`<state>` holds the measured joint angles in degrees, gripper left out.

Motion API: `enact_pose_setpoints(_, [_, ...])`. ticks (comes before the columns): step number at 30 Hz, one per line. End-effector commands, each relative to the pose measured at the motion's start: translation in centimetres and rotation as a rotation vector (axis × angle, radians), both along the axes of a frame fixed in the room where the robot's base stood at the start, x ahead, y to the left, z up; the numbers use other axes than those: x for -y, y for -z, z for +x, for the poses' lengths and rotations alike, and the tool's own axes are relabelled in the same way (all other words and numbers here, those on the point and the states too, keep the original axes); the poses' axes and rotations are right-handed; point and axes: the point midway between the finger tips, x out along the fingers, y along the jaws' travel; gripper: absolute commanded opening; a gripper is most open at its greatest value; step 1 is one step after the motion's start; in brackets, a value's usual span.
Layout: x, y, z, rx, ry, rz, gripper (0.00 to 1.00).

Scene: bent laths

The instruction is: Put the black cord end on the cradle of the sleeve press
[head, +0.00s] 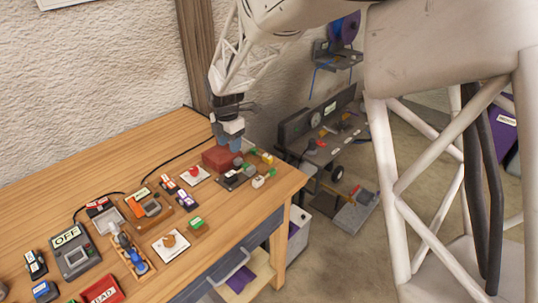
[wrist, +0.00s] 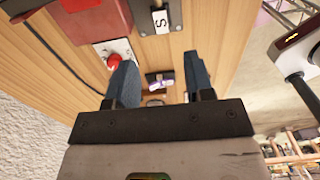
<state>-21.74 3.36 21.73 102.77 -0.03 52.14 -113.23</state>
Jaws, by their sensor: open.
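My gripper (head: 228,146) hangs over the far right part of the bench, beside a red block (head: 220,159). In the wrist view its two blue fingers (wrist: 160,78) are apart with nothing held between them. A small black and pale purple piece (wrist: 160,80) shows in the gap, lower down on the bench. A black cord (head: 160,163) runs along the back of the bench; it also shows at the left of the wrist view (wrist: 52,50). I cannot make out its end. I cannot tell for sure which device is the sleeve press or where its cradle is.
A red button on a white plate (head: 195,175) sits near the red block. A grey box marked OFF (head: 73,252), a red BAD tray (head: 103,291) and several small blocks crowd the left and front. Bare wood (head: 100,165) lies at the back left.

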Motion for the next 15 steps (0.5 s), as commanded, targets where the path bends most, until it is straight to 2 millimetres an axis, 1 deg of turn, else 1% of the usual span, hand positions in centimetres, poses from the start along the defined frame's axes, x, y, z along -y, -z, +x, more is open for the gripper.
enact_pose_setpoints(5, [0.1,-0.1,0.0,0.001,0.004,0.001,0.48])
enact_pose_setpoints(8, [0.5,-0.4,-0.3,0.003,0.025,0.001,0.48])
enact_pose_setpoints(11, [1.4,-1.2,-0.9,0.008,0.073,0.004,0.48])
enact_pose_setpoints(15, [3.5,-2.9,-2.4,0.021,0.196,0.009,0.48])
